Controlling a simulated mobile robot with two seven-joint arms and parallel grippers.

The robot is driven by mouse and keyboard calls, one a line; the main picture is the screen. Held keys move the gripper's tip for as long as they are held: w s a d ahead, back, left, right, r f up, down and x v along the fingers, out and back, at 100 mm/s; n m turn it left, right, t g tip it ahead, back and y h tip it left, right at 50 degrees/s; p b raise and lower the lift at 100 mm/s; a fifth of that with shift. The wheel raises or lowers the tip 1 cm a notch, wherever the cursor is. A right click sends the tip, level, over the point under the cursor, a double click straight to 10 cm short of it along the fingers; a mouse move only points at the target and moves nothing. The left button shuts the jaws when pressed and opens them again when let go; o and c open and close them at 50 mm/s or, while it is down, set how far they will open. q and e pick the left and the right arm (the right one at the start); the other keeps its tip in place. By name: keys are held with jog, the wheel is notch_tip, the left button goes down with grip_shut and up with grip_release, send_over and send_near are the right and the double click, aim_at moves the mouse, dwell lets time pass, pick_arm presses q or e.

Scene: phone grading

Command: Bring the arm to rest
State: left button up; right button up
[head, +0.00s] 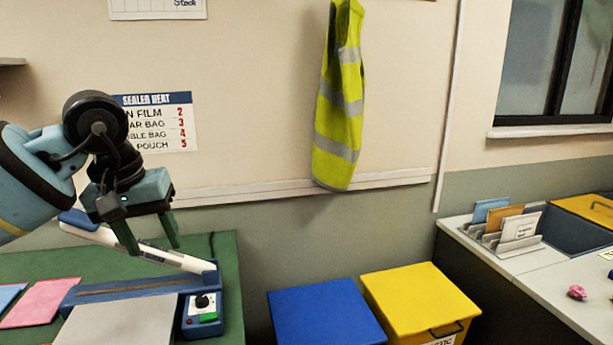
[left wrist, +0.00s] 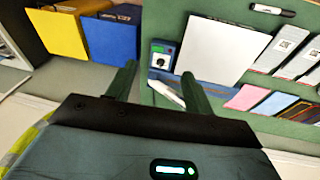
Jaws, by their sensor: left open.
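My left gripper (head: 152,244) hangs in the air at the left of the head view, its two green fingers apart and pointing down. Nothing is between the fingers. It is in front of the raised white and blue arm of the sealer (head: 195,283), with no clear contact visible. In the left wrist view my left gripper (left wrist: 158,82) also shows its fingers spread and empty, with the sealer's control box (left wrist: 162,56) beyond them. My right gripper is in neither view.
The sealer stands on a green table (head: 228,262) beside pink and blue pouches (head: 42,302). A blue bin (head: 325,312) and yellow bin (head: 418,300) stand right of it. A counter (head: 520,262) with a card rack (head: 503,240) is farther right. A yellow vest (head: 338,110) hangs on the wall.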

pick_arm(q)
jog(key=d+f+n+g+h, duration=0.1)
jog(key=d+f+g+h, duration=0.3)
jog(key=d+f, duration=0.55)
jog(key=s+d+f+n+g+h, duration=0.1)
jog(key=s+d+f+n+h, duration=0.1)
jog(key=s+d+n+h, duration=0.35)
jog(key=s+d+f+n+h, duration=0.1)
jog(key=s+d+n+h, duration=0.2)
jog(key=d+n+h, duration=0.45)
jog(key=s+a+f+m+t+y+p, duration=0.1)
jog(key=a+f+m+t+y, duration=0.4)
jog(key=f+m+t, duration=0.8)
jog(key=s+a+f+m+t+y, duration=0.1)
jog(key=a+f+m+t+y, duration=0.45)
jog(key=m, duration=1.35)
jog(key=s+a+f+n+g+y, duration=0.2)
jog(key=s+a+f+n+g, duration=0.1)
jog(key=s+f+n, duration=0.4)
jog(key=s+a+f+n+g+y, duration=0.3)
jog(key=s+f+n, duration=0.4)
jog(key=s+f, duration=0.6)
jog(key=shift+s+a+g, duration=0.55)
jog(key=shift+s+a, duration=0.2)
jog(key=shift+a, duration=0.35)
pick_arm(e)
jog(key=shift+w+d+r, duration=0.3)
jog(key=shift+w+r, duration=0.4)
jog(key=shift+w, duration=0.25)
